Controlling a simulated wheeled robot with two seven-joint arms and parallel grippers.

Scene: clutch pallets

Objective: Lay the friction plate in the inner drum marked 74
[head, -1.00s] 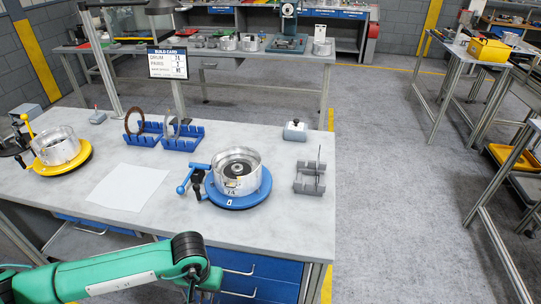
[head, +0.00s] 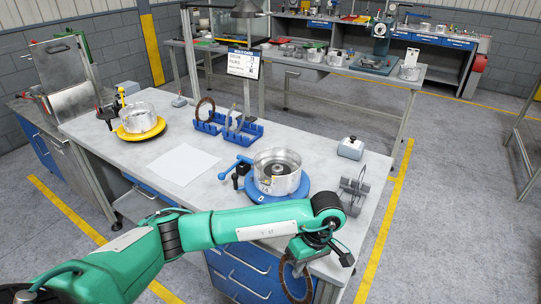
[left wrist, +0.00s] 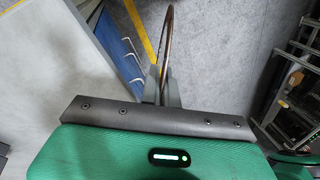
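The metal inner drum (head: 277,184) stands open-topped on the blue round base (head: 262,198) near the right end of the bench; its marking is too small to read now, though it read 74 a second ago. My left gripper (head: 294,261) is shut on a brown ring-shaped friction plate (head: 287,285), which hangs upright beyond the bench's front edge, below and right of the drum. In the left wrist view the friction plate (left wrist: 168,42) shows nearly edge-on between the grey fingers (left wrist: 161,88). My right gripper is not in view.
Blue racks (head: 240,132) hold a brown ring and a grey ring. Another drum (head: 138,117) sits on a yellow base (head: 141,134) at left. A grey stand (head: 354,190) and a small white-topped box (head: 351,148) are right of the drum. White paper (head: 184,165) lies flat.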

